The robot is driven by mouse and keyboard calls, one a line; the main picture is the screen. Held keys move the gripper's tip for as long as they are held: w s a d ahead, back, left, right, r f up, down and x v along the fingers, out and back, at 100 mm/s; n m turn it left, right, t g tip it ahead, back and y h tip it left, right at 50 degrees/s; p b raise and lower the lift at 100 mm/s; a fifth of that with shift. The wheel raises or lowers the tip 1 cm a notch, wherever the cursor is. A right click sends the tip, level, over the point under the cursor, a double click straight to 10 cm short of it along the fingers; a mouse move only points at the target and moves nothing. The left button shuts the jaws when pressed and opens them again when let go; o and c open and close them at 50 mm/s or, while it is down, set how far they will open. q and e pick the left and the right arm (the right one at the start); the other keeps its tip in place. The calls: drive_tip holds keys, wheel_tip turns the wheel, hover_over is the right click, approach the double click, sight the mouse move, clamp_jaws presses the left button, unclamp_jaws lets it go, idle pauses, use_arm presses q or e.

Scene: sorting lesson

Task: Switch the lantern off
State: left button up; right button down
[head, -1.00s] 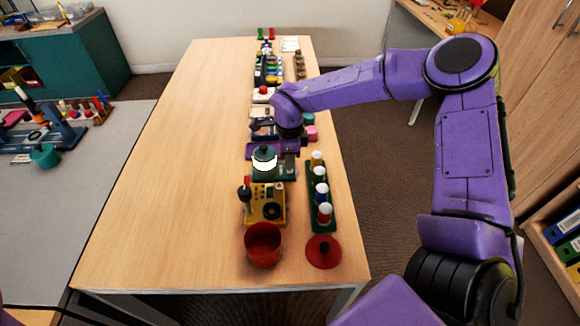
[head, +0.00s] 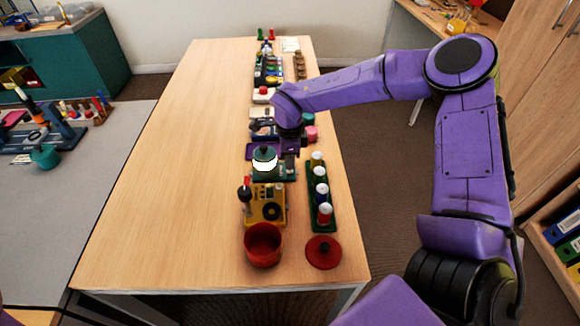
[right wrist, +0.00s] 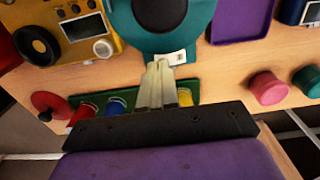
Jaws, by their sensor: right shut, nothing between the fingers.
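The lantern (head: 264,160) is teal with a dark cap and a bright, glowing white band, and it stands upright on a green base near the middle of the row. In the right wrist view the lantern (right wrist: 204,14) is seen from above, with a small white switch (right wrist: 172,57) on the near edge of its base. My right gripper (right wrist: 159,66) is shut and empty, its pale fingertips right at the switch. I cannot tell whether they touch it. In the head view the wrist hides most of the right gripper. My left gripper is not in view.
A yellow device (head: 263,204), red pot (head: 263,246), red lid (head: 323,251) and green rack of colored pegs (head: 320,196) stand nearer me. A purple tray (right wrist: 240,20) and pink cylinder (right wrist: 268,88) are close by. The table's left half (head: 170,180) is clear.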

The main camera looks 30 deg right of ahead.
sight(290, 171)
drive_tip(key=shift+f+b, duration=0.5)
drive_tip(key=shift+f, duration=0.5)
idle(0.8)
drive_tip(key=shift+r, duration=0.1)
wheel_tip(290, 171, up, 7)
drive_tip(key=p, duration=0.7)
